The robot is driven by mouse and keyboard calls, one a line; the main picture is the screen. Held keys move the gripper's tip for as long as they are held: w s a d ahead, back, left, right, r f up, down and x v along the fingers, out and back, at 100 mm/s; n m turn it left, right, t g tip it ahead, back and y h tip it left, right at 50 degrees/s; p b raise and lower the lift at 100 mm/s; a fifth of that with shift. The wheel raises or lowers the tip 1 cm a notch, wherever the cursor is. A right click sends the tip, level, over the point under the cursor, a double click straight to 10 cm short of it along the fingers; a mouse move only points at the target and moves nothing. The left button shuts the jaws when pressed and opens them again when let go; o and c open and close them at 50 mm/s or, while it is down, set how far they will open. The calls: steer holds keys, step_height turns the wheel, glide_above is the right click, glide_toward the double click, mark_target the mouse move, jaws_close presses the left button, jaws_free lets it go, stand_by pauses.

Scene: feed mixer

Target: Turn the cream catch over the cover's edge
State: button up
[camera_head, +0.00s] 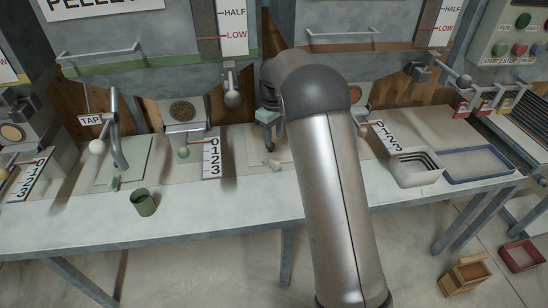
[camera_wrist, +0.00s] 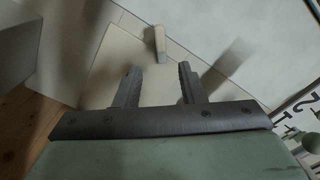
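The cream catch (camera_head: 272,163) is a small block on the worktop, at the front edge of a flat cream panel (camera_head: 286,155) that looks like the cover. In the wrist view the catch (camera_wrist: 160,44) stands beyond my fingertips, close to the edge of the pale panel (camera_wrist: 105,68). My gripper (camera_wrist: 158,72) is open, with two dark fingers apart and nothing between them. In the head view my gripper (camera_head: 268,135) hangs above the panel, behind the catch and apart from it. My arm hides the right part of the panel.
A 0-1-2-3 scale (camera_head: 212,158) lies left of the panel, near a green-knobbed lever (camera_head: 184,152). A lever with a grey ball (camera_head: 232,98) hangs behind. A green cup (camera_head: 144,203) stands front left. White (camera_head: 418,178) and blue-rimmed (camera_head: 478,178) trays lie right. The front worktop strip is mostly clear.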

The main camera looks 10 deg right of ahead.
mark_target(274, 161)
step_height(274, 161, down, 11)
steer(key=shift+r, duration=0.15)
jaws_close()
